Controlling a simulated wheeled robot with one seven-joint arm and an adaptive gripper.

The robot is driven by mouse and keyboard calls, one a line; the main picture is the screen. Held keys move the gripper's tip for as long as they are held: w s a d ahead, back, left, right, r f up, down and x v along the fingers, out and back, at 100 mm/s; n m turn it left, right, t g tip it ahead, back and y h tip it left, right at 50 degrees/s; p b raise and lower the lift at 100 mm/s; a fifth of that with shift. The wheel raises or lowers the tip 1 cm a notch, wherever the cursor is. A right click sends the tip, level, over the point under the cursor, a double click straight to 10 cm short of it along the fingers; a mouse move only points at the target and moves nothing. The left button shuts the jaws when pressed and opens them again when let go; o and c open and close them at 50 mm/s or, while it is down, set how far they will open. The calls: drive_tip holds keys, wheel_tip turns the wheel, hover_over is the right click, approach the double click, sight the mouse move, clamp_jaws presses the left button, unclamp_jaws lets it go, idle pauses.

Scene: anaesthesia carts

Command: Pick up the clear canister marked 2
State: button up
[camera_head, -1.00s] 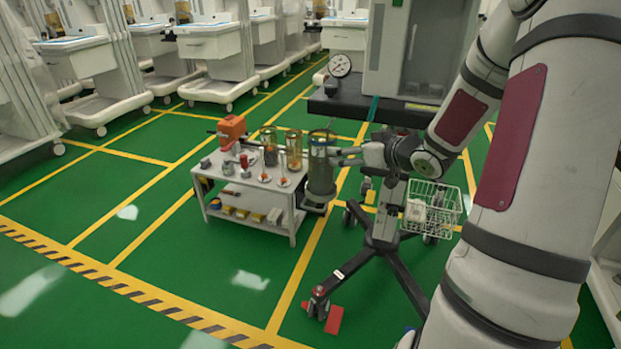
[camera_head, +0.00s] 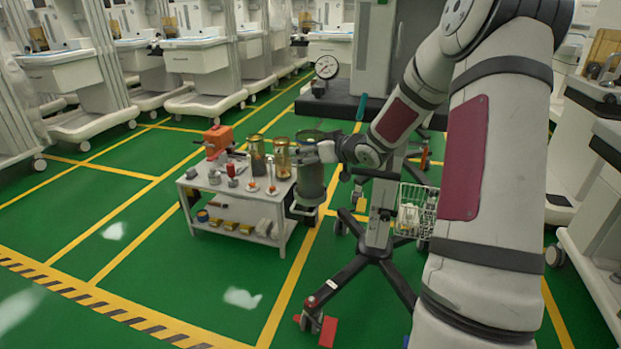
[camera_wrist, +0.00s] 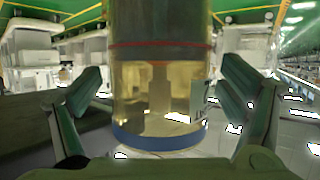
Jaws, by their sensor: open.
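Two clear canisters stand at the back right of the small white cart: one with dark contents (camera_head: 257,160) and one amber-tinted (camera_head: 281,160). A larger grey-green cylinder (camera_head: 311,183) hangs at the cart's right edge. I can read no number on any of them. My gripper (camera_head: 318,152) is at the upper part of that cylinder, pointing left, and its fingers are hard to make out there. In the wrist view my open gripper (camera_wrist: 160,95) has a finger on each side of a clear canister (camera_wrist: 158,85) with a red line and blue band, with visible gaps.
The white cart (camera_head: 235,200) also carries an orange device (camera_head: 217,140) and small bottles, with boxes on its lower shelf. A wheeled stand (camera_head: 375,250) with a wire basket (camera_head: 416,210) is close on the right. A dark bench with a gauge (camera_head: 327,68) is behind. Green floor is open in front.

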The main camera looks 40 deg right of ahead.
drive_tip(key=shift+w+f, duration=0.1)
drive_tip(key=shift+w, duration=0.25)
drive_tip(key=shift+c, duration=0.2)
drive_tip(key=c, duration=1.9)
